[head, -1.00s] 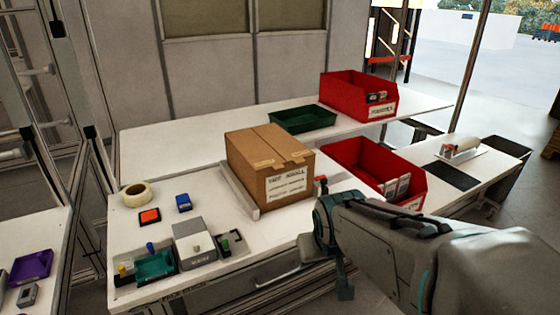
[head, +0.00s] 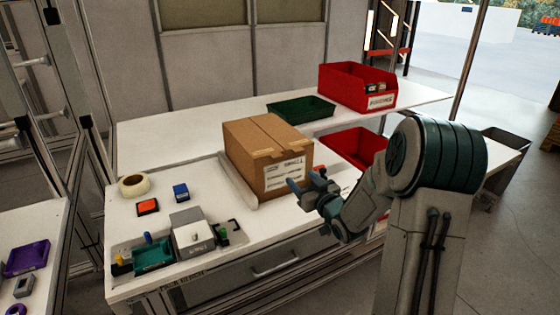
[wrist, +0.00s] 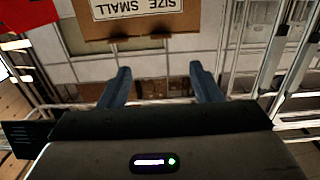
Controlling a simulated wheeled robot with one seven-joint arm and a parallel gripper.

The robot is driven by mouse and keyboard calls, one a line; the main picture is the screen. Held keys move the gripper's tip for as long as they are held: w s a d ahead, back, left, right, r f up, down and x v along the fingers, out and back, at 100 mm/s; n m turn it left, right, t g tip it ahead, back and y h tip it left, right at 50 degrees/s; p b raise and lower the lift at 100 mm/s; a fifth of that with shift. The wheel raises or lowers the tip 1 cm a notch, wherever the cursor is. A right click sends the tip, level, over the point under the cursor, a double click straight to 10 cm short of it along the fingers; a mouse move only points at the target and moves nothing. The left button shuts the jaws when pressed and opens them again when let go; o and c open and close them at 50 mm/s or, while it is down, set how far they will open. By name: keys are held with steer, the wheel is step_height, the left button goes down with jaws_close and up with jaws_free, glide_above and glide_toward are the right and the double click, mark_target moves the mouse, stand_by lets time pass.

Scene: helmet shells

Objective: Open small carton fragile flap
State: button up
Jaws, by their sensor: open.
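A brown cardboard carton (head: 255,145) with a white printed label stands on the white bench. Its top flaps look closed, with a seam along the middle. In the wrist view the carton (wrist: 205,22) is at the top edge, upside down, with its label reading "SIZE SMALL". My gripper (head: 303,182) is beside the carton's front right side, low near the label. In the wrist view my gripper (wrist: 158,82) has its two blue fingers apart with nothing between them. The carton's top is not in the wrist view. No marking reading "fragile" is legible.
A red bin (head: 352,145) stands right of the carton, partly behind my arm. Another red bin (head: 340,88) and a green tray (head: 288,109) are behind. A grey device (head: 193,238), tape roll (head: 134,186) and blue box (head: 181,192) lie left. The bench between is clear.

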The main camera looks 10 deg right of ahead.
mark_target(278, 157)
steer(key=p+x, duration=0.2)
steer(key=x, duration=1.2)
steer(key=shift+p, duration=0.4)
steer(key=shift+r, duration=0.1)
jaws_close()
steer(key=shift+d, duration=0.1)
